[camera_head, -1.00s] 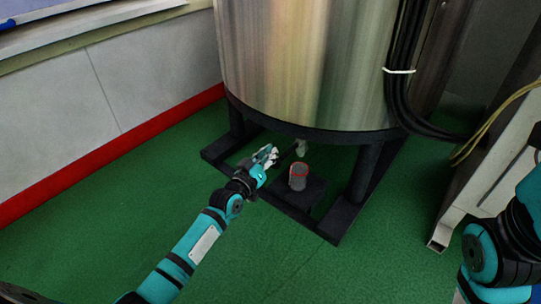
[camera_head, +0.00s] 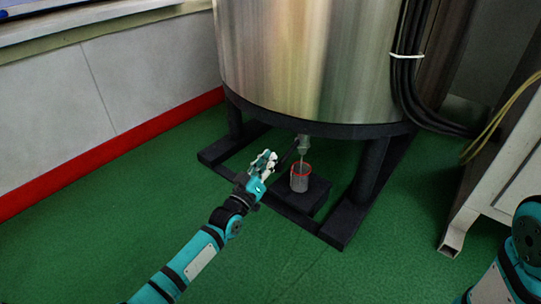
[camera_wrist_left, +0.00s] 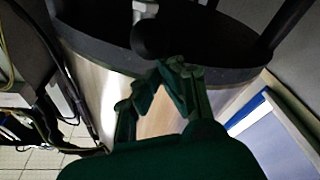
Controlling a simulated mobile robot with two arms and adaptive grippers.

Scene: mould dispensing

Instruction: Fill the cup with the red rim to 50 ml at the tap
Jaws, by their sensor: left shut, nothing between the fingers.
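The cup with the red rim (camera_head: 300,183) stands upright on a dark block under the tank. The tap (camera_head: 303,145) hangs from the tank's underside just above the cup. A thin line shows between tap and cup; I cannot tell whether it is liquid. The level in the cup is too small to read. My left gripper (camera_head: 270,161) is shut and empty, left of the cup and tap. In the left wrist view, its fingers (camera_wrist_left: 168,88) are near a dark round part (camera_wrist_left: 152,38) below the tank. My right gripper is out of view.
The large steel tank (camera_head: 305,60) stands on a dark frame (camera_head: 340,228) with thick legs around the cup. Black cables (camera_head: 408,80) run down its right side. A white cabinet (camera_head: 500,180) stands at the right. Green floor is clear in front.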

